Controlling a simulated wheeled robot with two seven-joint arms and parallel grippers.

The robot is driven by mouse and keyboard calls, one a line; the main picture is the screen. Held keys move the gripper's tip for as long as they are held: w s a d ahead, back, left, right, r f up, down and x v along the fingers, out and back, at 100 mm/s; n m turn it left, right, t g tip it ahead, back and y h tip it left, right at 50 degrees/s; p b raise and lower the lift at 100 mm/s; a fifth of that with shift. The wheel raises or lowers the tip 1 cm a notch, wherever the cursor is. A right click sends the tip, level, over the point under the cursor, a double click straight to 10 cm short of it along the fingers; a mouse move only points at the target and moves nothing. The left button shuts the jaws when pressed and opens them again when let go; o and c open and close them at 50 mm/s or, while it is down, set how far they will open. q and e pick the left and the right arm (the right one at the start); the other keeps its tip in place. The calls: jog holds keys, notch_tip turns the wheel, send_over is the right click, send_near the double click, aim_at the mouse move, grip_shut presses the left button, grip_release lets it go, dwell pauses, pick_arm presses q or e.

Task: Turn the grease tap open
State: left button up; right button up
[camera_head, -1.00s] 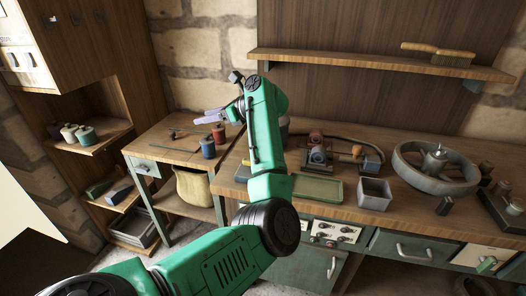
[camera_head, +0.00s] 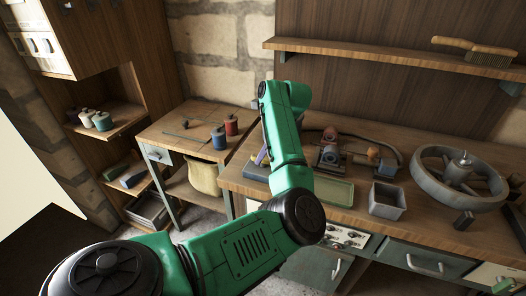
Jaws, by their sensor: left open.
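My left arm comes in from the lower left and reaches over the workbench. Right of the forearm stands a small machine (camera_head: 330,155) with red and blue-grey parts and a dark hose. I cannot make out for certain which part is the grease tap. My right gripper is not in view.
A green tray (camera_head: 333,190), a grey square box (camera_head: 387,200) and a large grey wheel (camera_head: 435,186) stand on the bench (camera_head: 420,222). A small side table (camera_head: 170,130) holds red and blue spools. A shelf (camera_head: 390,58) with a brush (camera_head: 475,50) hangs above.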

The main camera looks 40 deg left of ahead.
pick_arm(q)
jog(key=shift+s+a+f, duration=0.1)
jog(key=shift+s+f, duration=0.05)
jog(key=shift+f, duration=0.1)
grip_shut()
